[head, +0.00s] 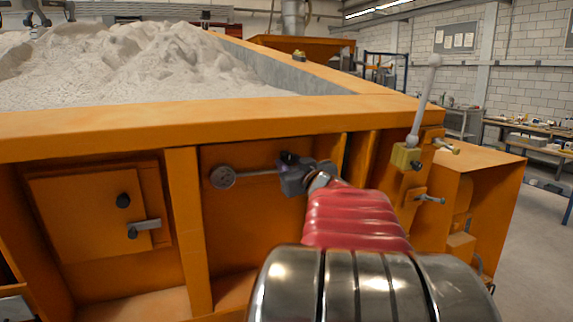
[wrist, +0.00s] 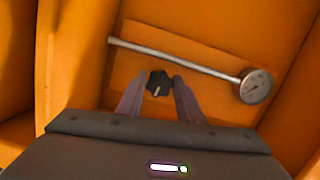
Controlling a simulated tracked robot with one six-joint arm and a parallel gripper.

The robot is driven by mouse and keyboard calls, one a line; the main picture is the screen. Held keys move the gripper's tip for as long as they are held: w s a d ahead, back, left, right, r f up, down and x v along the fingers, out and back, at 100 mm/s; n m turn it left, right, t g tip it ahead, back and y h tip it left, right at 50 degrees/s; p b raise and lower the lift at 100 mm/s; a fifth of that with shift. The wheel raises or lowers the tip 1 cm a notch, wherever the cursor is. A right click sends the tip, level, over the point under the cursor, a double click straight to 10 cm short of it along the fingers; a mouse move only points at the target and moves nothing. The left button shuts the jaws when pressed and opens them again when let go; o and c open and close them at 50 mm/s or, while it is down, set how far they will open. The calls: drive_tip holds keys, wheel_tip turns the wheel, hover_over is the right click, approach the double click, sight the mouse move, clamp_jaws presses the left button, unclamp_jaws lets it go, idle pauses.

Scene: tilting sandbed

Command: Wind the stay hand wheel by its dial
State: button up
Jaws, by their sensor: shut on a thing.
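The stay hand wheel is a small black knob (wrist: 158,83) with a pale mark on its face, on the orange panel. My gripper (wrist: 157,92) has its two fingers on either side of the knob and is shut on it. In the head view the dial (head: 222,177) is left of my gripper (head: 288,176), which hides the knob and the rod's far end. The dial's reading is too small to tell.
The orange sandbed wall (head: 240,122) and its rim overhang the recessed panel. Upright ribs (head: 188,225) stand on both sides. A hatch (head: 88,212) with a black knob and handle is at left. A ball-topped lever (head: 424,100) rises at right, above a small grey T-handle (head: 430,199).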

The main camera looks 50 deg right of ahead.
drive_tip(key=shift+s+d, duration=0.1)
drive_tip(key=shift+n, duration=0.4)
drive_tip(key=shift+n, duration=0.5)
drive_tip(key=n+h, duration=0.1)
drive_tip(key=n, duration=0.2)
drive_tip(key=shift+n+g+h, duration=0.3)
drive_tip(key=shift+n+h, duration=0.1)
drive_tip(key=n+h, duration=0.1)
drive_tip(key=n, duration=0.4)
drive_tip(key=shift+f+n, duration=0.1)
drive_tip(key=shift+n, duration=0.3)
drive_tip(key=n, duration=0.3)
drive_tip(key=shift+n+h, duration=0.4)
drive_tip(key=shift+n+t, duration=0.7)
drive_tip(key=shift+n, duration=1.7)
drive_tip(key=shift+f, duration=0.1)
